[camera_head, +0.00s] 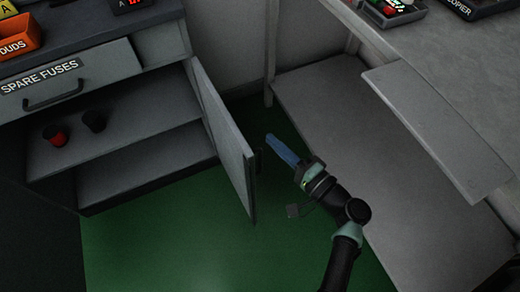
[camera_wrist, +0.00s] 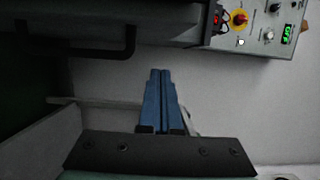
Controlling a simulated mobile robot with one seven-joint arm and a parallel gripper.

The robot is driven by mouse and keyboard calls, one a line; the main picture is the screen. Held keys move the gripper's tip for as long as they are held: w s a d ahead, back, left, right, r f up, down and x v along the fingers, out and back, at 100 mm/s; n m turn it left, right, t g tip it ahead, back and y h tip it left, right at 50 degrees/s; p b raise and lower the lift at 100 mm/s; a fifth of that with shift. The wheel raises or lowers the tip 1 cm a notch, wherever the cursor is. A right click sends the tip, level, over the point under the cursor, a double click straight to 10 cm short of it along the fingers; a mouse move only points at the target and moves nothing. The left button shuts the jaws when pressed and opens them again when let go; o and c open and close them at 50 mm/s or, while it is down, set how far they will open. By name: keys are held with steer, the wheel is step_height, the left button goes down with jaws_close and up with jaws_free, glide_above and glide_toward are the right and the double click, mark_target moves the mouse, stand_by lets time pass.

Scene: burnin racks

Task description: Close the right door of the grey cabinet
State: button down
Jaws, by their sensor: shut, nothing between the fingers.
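The grey cabinet (camera_head: 168,44) stands at the left in the head view. Its right door (camera_head: 232,145) is swung wide open, jutting out over the green floor. A small dark handle (camera_head: 259,160) shows on the door's outer face. My gripper (camera_head: 271,139), with blue fingers, is just right of the door, on its outer side. The fingers are together and empty; they also show shut in the wrist view (camera_wrist: 160,75). I cannot tell whether they touch the door; a narrow gap seems to show.
A red cup (camera_head: 55,135) and a black cup (camera_head: 94,121) stand on the cabinet's shelf. Above is the SPARE FUSES drawer (camera_head: 70,82). A grey bench with a low shelf (camera_head: 350,130) stands close on the right. Green floor (camera_head: 180,245) is clear in front.

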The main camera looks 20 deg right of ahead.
mark_target(259, 152)
steer(key=shift+a+p, duration=0.4)
steer(key=shift+a, duration=1.65)
steer(key=shift+a, duration=0.15)
